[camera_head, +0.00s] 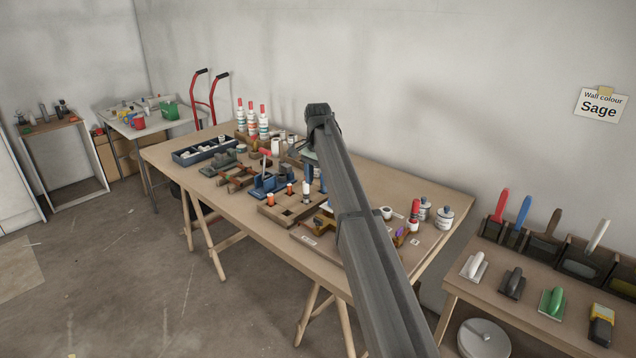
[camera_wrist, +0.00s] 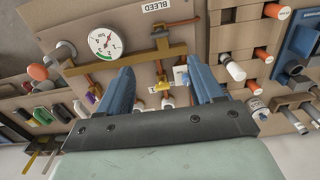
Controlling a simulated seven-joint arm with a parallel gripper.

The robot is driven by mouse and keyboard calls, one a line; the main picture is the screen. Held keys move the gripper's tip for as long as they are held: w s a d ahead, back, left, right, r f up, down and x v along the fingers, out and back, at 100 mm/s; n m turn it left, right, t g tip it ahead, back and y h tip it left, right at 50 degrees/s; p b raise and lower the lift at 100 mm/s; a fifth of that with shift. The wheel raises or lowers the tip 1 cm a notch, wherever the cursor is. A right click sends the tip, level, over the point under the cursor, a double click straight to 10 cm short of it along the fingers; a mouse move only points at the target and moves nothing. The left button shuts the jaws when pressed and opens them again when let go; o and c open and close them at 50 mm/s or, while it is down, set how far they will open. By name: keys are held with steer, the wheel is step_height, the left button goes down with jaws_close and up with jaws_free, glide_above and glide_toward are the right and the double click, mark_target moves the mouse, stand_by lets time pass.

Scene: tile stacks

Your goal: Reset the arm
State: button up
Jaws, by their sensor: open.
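My gripper (camera_wrist: 159,66) shows in the wrist view with its two blue fingers spread apart. It is open, and nothing is held between the fingers. Beyond them lies a board (camera_wrist: 120,20) with copper pipes, a round white gauge (camera_wrist: 104,43) and a "BLEED" label. In the head view my grey arm reaches from the bottom edge up over the long workbench (camera_head: 372,179). My gripper (camera_head: 315,178) hangs down above the bench's crowded middle, partly hidden by my arm. I cannot tell its exact height above the things below.
A wooden holder (camera_head: 283,212) and a blue tool (camera_head: 264,187) stand near my gripper. White bottles with red caps (camera_head: 252,124) and a dark tray (camera_head: 200,150) are farther left. Cans (camera_head: 444,217) stand at the right end. The bench's back right is bare.

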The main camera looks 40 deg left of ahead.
steer(key=shift+d, duration=0.1)
stand_by(0.3)
